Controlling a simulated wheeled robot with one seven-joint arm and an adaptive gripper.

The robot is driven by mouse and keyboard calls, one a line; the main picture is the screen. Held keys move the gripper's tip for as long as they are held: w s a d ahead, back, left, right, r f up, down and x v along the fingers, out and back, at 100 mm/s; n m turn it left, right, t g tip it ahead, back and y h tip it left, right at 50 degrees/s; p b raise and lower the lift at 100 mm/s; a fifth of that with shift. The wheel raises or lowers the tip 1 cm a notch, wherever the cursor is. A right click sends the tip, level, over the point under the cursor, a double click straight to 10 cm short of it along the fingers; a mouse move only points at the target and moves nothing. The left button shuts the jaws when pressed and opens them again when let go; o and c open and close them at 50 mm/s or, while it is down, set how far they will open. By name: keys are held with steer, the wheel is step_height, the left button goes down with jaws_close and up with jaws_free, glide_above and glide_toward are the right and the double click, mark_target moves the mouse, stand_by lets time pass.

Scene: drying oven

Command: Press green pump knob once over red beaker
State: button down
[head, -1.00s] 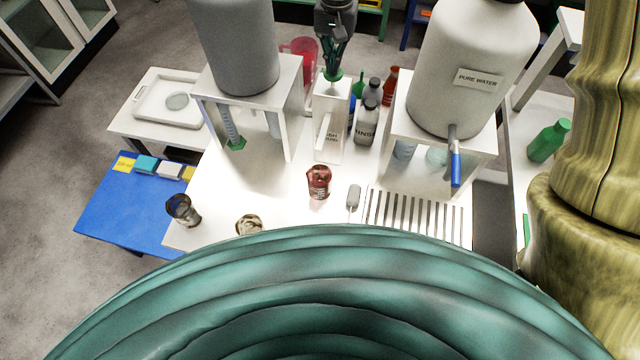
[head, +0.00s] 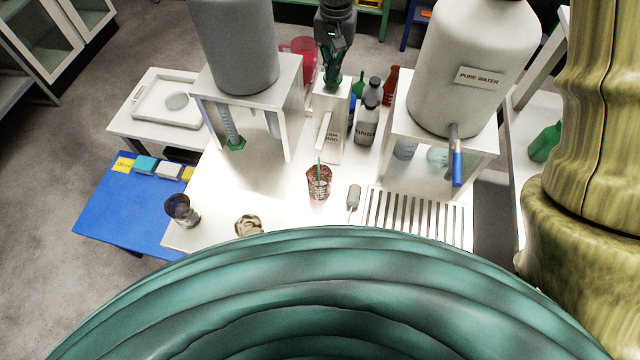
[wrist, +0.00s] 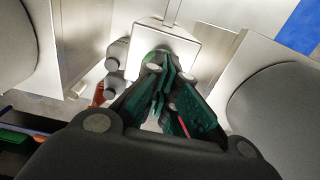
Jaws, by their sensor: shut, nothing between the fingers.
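The white pump box (head: 335,115) stands at the back middle of the table, its spout (head: 322,132) pointing toward me. The green pump knob (head: 333,84) on its top is mostly hidden under my gripper (head: 334,76). In the wrist view my gripper (wrist: 168,88) is shut, with green pads, pointing down over the box top (wrist: 155,38). A bit of the green knob (wrist: 146,57) shows past the fingertips, which seem to touch it. The red beaker (head: 319,188) stands upright in front of the box, below the spout. A thin green stream (head: 318,168) runs down into it.
Grey (head: 232,50) and white PURE WATER (head: 462,75) tanks on stands flank the pump box closely. Bottles (head: 367,120) stand right of it. Near the beaker are a grey handheld item (head: 353,197), a slotted grate (head: 415,215) and a dark glass beaker (head: 183,210).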

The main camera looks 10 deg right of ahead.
steer(key=shift+f, duration=0.35)
steer(key=shift+r, duration=0.15)
steer(key=shift+r+p, duration=1.8)
steer(key=shift+r, duration=0.3)
step_height(320, 180, up, 6)
steer(key=p, duration=0.4)
steer(key=shift+p, duration=0.4)
